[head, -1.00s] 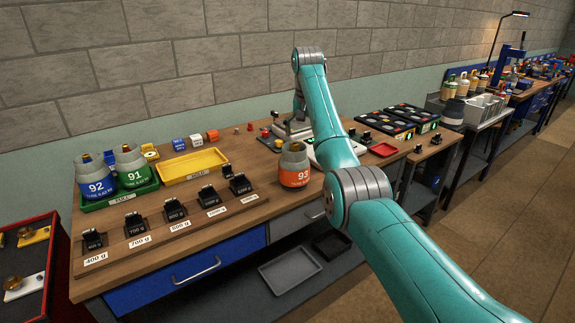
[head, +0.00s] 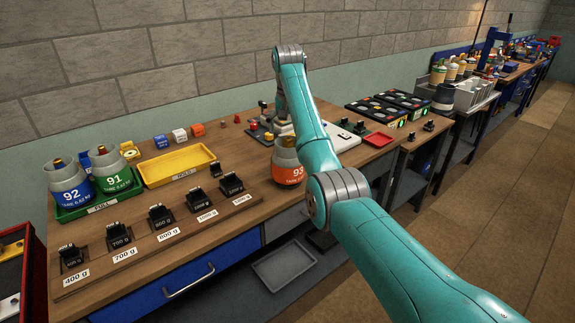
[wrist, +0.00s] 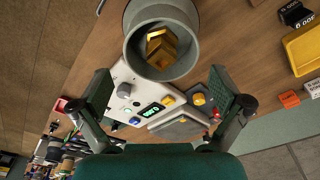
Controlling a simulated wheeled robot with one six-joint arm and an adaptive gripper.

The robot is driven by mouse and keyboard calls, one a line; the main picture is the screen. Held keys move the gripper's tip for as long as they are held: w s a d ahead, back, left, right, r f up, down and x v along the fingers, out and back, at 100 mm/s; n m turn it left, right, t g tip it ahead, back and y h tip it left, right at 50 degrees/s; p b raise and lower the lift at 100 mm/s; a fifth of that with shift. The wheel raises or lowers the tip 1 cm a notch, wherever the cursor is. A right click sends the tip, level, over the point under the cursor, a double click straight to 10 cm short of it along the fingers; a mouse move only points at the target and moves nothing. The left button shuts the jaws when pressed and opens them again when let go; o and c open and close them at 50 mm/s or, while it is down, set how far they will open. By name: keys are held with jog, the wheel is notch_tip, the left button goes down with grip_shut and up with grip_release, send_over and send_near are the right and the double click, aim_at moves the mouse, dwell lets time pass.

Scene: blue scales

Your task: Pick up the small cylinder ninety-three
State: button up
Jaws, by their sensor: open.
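The small cylinder 93 (head: 287,172) stands upright on the wooden bench, grey with an orange label. My arm partly covers its right side in the head view. In the wrist view its round grey collar (wrist: 190,68), with a gold valve inside, is at the top centre. My gripper (wrist: 166,96) is open, with its two dark fingers spread. Nothing is between the fingertips; the collar lies just beyond them in the picture. Whether they touch it I cannot tell.
Cylinders 92 (head: 70,190) and 91 (head: 112,172) stand in a green tray. A yellow tray (head: 178,167) and a row of black weights (head: 160,217) are to the left. A scale (wrist: 150,108) with a green display shows between my fingers in the wrist view.

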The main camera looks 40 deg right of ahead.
aim_at(288, 139)
notch_tip(288, 139, down, 5)
jog(key=shift+w+f, duration=0.1)
jog(key=c, duration=1.6)
